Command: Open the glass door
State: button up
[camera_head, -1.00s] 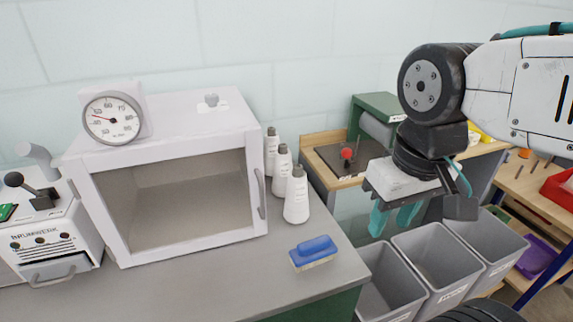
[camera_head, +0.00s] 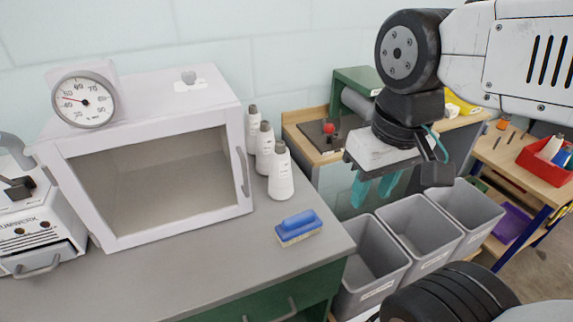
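A white cabinet with a glass door (camera_head: 152,184) stands on the grey counter, its door shut in the frame. The door's grey vertical handle (camera_head: 242,171) is on the right side of its frame. Through the glass the inside looks empty. My gripper (camera_head: 374,187) hangs to the right of the cabinet, well apart from the handle, above the grey bins. Its two teal fingers point down with a gap between them, and nothing shows between them.
A blue brush (camera_head: 298,226) lies on the counter (camera_head: 270,262) in front of several white bottles (camera_head: 281,175), right of the cabinet. A round dial gauge (camera_head: 85,100) sits on the cabinet. A white machine (camera_head: 36,232) stands at left. Grey bins (camera_head: 372,255) stand right of the counter.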

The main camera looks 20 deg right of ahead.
aim_at(55, 154)
jog(key=z, duration=0.9)
jog(key=k, duration=0.9)
jog(key=u, duration=0.9)
jog(key=i, duration=0.5)
